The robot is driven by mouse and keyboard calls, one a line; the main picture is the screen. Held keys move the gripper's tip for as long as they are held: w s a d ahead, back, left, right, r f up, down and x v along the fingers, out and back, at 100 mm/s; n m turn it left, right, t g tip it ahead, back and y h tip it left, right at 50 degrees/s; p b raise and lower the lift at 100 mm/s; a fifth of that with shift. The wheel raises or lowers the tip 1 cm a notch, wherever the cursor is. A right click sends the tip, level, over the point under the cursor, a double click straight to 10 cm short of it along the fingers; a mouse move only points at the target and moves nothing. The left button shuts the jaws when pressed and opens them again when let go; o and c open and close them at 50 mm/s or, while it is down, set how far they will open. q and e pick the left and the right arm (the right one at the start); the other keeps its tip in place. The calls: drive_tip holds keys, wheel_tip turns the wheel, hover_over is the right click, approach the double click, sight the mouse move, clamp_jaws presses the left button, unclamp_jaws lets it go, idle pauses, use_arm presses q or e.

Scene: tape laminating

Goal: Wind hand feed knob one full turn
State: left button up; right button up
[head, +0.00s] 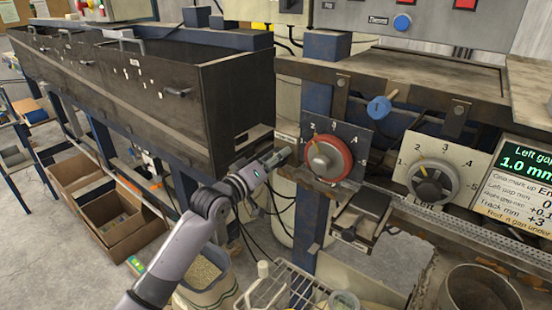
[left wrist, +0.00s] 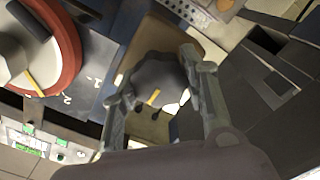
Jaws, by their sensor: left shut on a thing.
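A round dark grey knob (left wrist: 160,82) with a yellow pointer mark sits between the two fingers of my left gripper in the left wrist view. My left gripper (left wrist: 160,95) is shut on this knob, one finger on each side. In the head view my left gripper (head: 280,157) is at the machine's front, just left of the red-ringed dial (head: 328,157); it mostly hides the knob there. The red-ringed dial also shows at the upper left of the left wrist view (left wrist: 68,50), apart from the fingers. My right gripper is not in view.
A grey dial (head: 432,182) on a pale plate is further right, beside a screen (head: 525,190) reading "Left gap 1.0 mm". A blue knob (head: 379,109) is above. A long dark trough (head: 235,110) stands left. A wire rack (head: 285,290) and cardboard boxes (head: 95,195) are lower.

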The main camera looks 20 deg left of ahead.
use_arm(q)
drive_tip(key=c, duration=0.5)
drive_tip(key=shift+m, duration=0.3)
